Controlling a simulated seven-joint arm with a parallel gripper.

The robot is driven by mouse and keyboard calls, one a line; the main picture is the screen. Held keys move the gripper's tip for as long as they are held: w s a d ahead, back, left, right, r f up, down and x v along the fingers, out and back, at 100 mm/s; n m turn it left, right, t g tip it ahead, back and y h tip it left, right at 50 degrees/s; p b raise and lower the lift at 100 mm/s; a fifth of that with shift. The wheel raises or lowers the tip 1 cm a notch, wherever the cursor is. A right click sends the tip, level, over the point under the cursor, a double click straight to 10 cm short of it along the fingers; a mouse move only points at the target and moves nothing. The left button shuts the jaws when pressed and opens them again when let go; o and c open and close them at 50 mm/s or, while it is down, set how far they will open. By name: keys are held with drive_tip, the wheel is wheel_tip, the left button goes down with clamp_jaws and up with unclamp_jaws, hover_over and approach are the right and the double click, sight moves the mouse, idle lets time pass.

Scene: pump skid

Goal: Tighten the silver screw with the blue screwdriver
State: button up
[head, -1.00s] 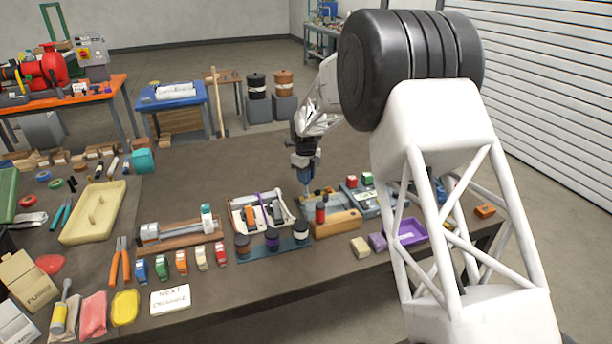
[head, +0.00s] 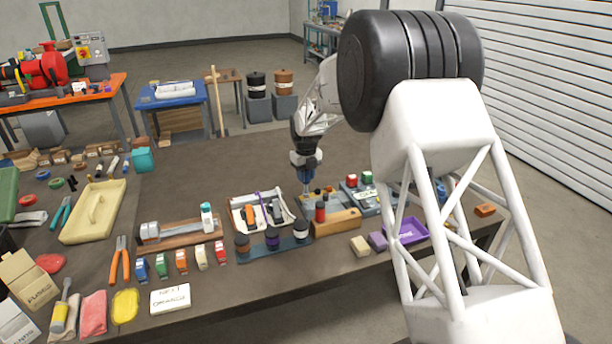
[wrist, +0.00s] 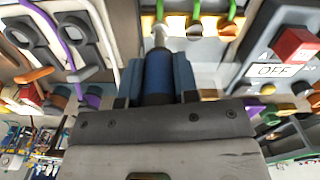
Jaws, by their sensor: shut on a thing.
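My gripper (head: 305,162) points down over the grey panel (head: 313,202) at the middle of the bench. It is shut on the blue screwdriver (wrist: 160,76), whose blue and dark handle sits between the jaws in the wrist view. In the head view the shaft (head: 306,187) points down, about upright. I cannot make out the silver screw, nor tell whether the tip touches it.
A tray of tools (head: 233,220) stands left of the panel. A wooden block (head: 340,224) stands in front, with a purple tray (head: 418,240) to the right. A red button (wrist: 295,45) and an OFF label (wrist: 272,71) sit close on the right in the wrist view.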

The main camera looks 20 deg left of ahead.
drive_tip(key=shift+r, duration=0.2)
drive_tip(key=shift+r, duration=2.25)
drive_tip(key=shift+r, duration=0.1)
drive_tip(key=shift+n, duration=0.3)
